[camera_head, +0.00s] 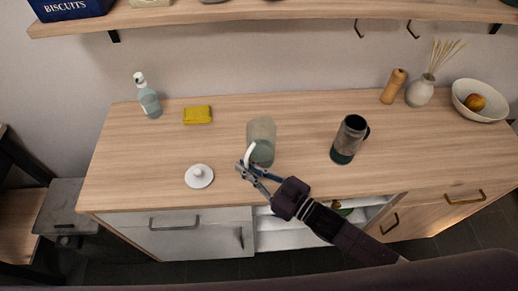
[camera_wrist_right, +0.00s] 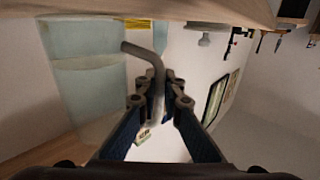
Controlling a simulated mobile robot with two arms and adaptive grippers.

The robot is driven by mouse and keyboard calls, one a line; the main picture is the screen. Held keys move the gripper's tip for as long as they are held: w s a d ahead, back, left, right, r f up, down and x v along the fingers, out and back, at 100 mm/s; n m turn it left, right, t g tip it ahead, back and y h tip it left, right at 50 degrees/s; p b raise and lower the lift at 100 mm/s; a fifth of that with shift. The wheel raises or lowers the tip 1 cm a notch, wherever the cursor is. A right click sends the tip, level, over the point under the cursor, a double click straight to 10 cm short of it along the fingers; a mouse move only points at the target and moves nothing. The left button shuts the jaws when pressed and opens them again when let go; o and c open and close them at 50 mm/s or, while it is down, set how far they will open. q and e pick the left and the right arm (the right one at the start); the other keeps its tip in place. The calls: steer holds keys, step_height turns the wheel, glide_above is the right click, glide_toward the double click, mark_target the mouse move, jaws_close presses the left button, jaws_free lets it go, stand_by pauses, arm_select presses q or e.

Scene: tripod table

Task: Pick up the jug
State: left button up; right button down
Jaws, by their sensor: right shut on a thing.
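The jug (camera_head: 262,132), a translucent greenish vessel with a pale handle, is near the middle of the wooden counter in the head view. It fills the left of the right wrist view (camera_wrist_right: 85,85), and its curved handle runs between the fingers. My right gripper (camera_head: 252,168) comes from the front right and is shut on the handle; its fingertips also show in the right wrist view (camera_wrist_right: 163,95). The jug looks upright. I cannot tell whether its base touches the counter. My left gripper is not in view.
A white round lid (camera_head: 199,177) lies left of the jug, a dark mug (camera_head: 350,138) stands to its right. A yellow sponge (camera_head: 197,115) and a bottle (camera_head: 148,98) are back left. A mill (camera_head: 393,87), vase (camera_head: 420,92) and bowl (camera_head: 462,101) are back right. A shelf (camera_head: 270,13) hangs above.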

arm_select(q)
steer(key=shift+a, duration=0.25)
arm_select(e)
steer(key=shift+r, duration=0.15)
steer(key=shift+r, duration=0.1)
